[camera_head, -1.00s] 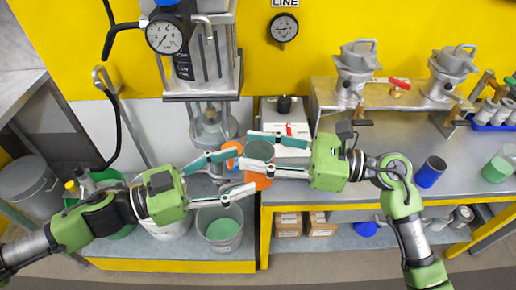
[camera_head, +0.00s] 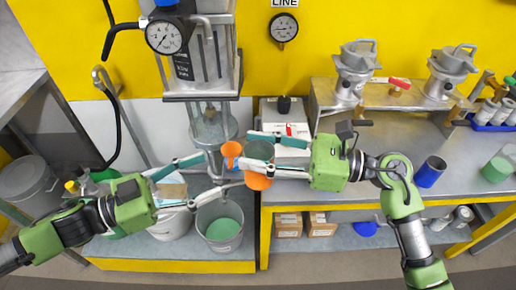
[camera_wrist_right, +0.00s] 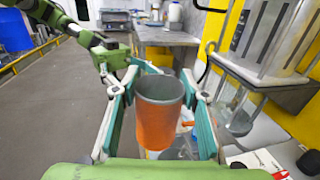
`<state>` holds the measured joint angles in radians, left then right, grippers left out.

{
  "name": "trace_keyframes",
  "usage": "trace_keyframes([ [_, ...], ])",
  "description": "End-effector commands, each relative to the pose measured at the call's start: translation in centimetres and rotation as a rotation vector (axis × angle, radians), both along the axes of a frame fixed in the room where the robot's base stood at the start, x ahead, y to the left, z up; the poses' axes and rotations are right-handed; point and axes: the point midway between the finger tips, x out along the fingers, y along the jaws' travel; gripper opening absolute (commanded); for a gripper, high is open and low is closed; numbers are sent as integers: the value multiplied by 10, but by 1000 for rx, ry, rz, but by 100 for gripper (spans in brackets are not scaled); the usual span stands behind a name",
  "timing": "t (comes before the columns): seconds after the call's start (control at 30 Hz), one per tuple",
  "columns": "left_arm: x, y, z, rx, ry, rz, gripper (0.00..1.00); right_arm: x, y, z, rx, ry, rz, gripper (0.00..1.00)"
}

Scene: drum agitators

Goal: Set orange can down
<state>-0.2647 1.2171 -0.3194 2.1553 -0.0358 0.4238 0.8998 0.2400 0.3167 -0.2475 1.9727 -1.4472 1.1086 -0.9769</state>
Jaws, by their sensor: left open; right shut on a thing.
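The orange can (camera_head: 257,182) has a grey-green inside and is held upright above the front edge of the bench. It also shows in the right wrist view (camera_wrist_right: 158,124), between both fingers. My right gripper (camera_head: 252,154) is shut on it from the right. My left gripper (camera_head: 212,172) is open and empty, just left of the can and apart from it; its arm also shows in the right wrist view. What lies directly beneath the can is hidden in the head view.
A smaller orange object (camera_head: 231,152) is close left of the can. A grey bucket with green contents (camera_head: 221,238) stands below on the low shelf. A white device (camera_head: 287,150) stands behind the can. The bench (camera_head: 345,182) right of it has bare room; a blue can (camera_head: 431,171) stands further right.

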Motion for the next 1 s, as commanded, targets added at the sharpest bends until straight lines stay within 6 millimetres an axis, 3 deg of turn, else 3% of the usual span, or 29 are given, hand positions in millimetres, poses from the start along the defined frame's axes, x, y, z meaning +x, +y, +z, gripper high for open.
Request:
trace_keyframes([
  [0.17, 46, 46, -50, 46, 8, 187, 60, 0, 0, 0, 1, 0, 0, 13],
  [0.3, 75, 90, -101, 103, 34, 344, 60, 0, 0, 0, 1, 0, 0, 13],
  [0.5, 93, 149, -185, 197, 109, 545, 60, 0, 0, 0, 1, 0, 0, 13],
  [0.77, 72, 207, -306, 336, 269, 744, 60, 0, 0, 0, 1, 0, 0, 13],
  [1.0, 16, 231, -415, 468, 457, 855, 60, 0, 0, 0, 1, 0, 0, 13],
])
